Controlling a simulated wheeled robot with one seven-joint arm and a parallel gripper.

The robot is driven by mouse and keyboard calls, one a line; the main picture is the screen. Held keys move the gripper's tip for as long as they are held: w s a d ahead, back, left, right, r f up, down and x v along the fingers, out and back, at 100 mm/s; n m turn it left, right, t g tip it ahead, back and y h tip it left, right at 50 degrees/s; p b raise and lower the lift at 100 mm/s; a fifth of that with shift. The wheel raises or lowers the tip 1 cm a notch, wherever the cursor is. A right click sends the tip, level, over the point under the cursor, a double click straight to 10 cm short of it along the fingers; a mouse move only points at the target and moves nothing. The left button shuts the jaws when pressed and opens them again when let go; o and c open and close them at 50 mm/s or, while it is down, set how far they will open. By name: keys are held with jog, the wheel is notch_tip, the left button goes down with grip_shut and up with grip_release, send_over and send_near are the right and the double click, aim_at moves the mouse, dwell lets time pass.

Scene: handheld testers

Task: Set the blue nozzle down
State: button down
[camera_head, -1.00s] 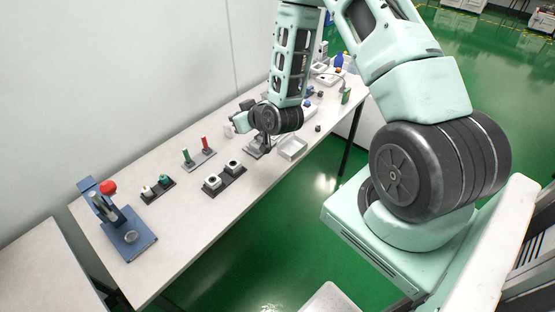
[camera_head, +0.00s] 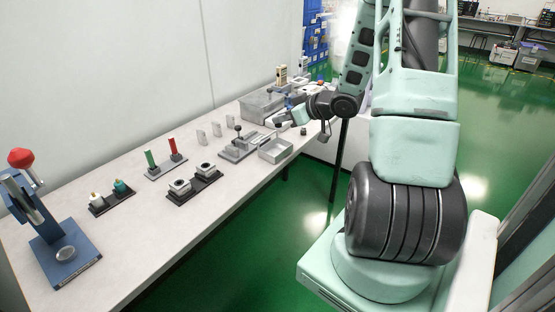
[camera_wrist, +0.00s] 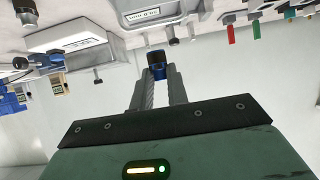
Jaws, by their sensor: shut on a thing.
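In the wrist view, which looks upside down with the bench along the top, my gripper (camera_wrist: 158,74) is shut on the blue nozzle (camera_wrist: 157,62). The nozzle is small, blue and dark, and sits between the two fingertips. It appears clear of the bench surface, with a grey bin behind it. In the head view my arm reaches to the far part of the bench. The fingers and nozzle are too small there to make out surely.
The white bench (camera_head: 134,245) holds a grey bin (camera_head: 256,108), a pale open tray (camera_head: 275,152), a grey fixture (camera_head: 238,150), red and green posts (camera_head: 163,160), a black rack (camera_head: 196,187) and a blue press (camera_head: 62,255). Bare bench lies along the near edge.

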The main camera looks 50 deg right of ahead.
notch_tip(320, 180, down, 9)
jog(key=shift+f+b, duration=0.15)
jog(key=shift+b, duration=0.7)
jog(key=shift+f, duration=0.1)
jog(key=shift+f, duration=0.15)
jog(key=c, duration=1.4)
grip_release()
jog(key=shift+c, duration=0.2)
jog(key=shift+o, duration=0.3)
